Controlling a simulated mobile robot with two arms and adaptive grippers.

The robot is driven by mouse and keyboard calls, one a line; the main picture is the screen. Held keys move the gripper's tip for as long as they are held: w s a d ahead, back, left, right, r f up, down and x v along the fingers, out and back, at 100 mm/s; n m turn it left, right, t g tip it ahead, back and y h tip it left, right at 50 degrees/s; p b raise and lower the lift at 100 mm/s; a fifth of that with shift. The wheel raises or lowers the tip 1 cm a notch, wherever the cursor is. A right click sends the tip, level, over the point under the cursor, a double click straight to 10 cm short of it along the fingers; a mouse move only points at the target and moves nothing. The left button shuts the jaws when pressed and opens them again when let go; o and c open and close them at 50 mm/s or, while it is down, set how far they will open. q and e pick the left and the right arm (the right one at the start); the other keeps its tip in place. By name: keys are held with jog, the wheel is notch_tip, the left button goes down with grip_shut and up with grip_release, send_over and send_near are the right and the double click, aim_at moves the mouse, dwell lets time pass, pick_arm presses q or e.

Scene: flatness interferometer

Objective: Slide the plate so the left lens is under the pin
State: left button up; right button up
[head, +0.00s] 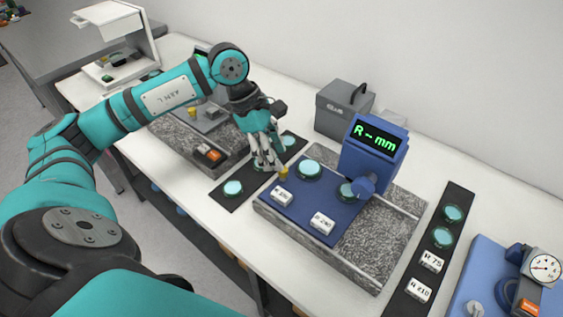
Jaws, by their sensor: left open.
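The blue plate (330,207) lies on a speckled granite slab (385,238). It carries a left lens (310,169), a right lens (347,190), two white labels and a small yellow knob (283,174) at its left end. A blue gauge head (373,155) reading "R - mm" stands over the right part of the plate. Its lower nose (365,186) is beside or over the right lens; the pin itself is hidden. My left gripper (267,167) is open, pointing down, just left of the yellow knob. I cannot tell if it touches it. My right gripper is out of view.
A dark mat with lenses (233,188) lies under and around my left gripper. Another dark strip (442,256) with lenses and labels lies right. A grey box (344,108) stands behind. A blue dial gauge stand (488,280) is at far right, a second granite station (180,140) left.

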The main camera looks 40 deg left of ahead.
pick_arm(q)
jog(key=shift+x, duration=2.15)
jog(key=shift+c, duration=0.3)
grip_shut()
jog(key=shift+d, duration=0.1)
